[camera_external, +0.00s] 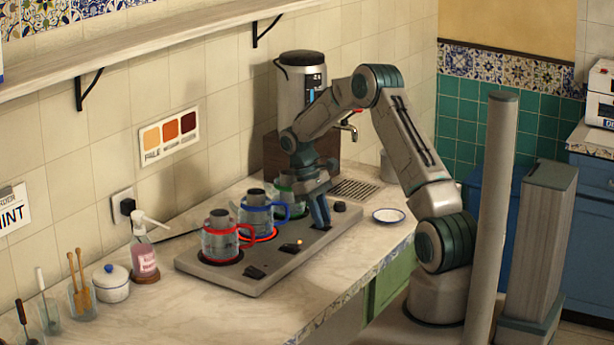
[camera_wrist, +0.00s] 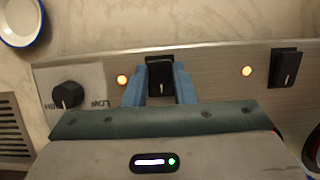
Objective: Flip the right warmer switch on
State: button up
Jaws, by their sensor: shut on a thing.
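The steel warmer plate (camera_external: 215,271) stands on the counter with a row of black switches along its front edge. My gripper (camera_external: 321,222) is pointed down at the right end of this row. In the wrist view my blue fingers (camera_wrist: 160,92) stand on either side of the right warmer switch (camera_wrist: 160,72), shut on it. The right switch is hidden by my fingers in the external view.
Red (camera_external: 219,240), blue (camera_external: 255,213) and green (camera_external: 290,196) trimmed pots stand on the warmer behind the switches. A knob (camera_wrist: 67,94) lies beside the right switch. A samovar (camera_external: 299,78) stands behind, and a saucer (camera_external: 389,215) lies to the right.

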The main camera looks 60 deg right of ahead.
jog(key=o, duration=1)
jog(key=shift+r, duration=0.1)
jog(key=b+v, duration=0.1)
jog(key=v, duration=1.2)
jog(key=shift+w+r+b, duration=0.1)
jog(key=shift+r+b, duration=0.2)
jog(key=shift+r, duration=0.05)
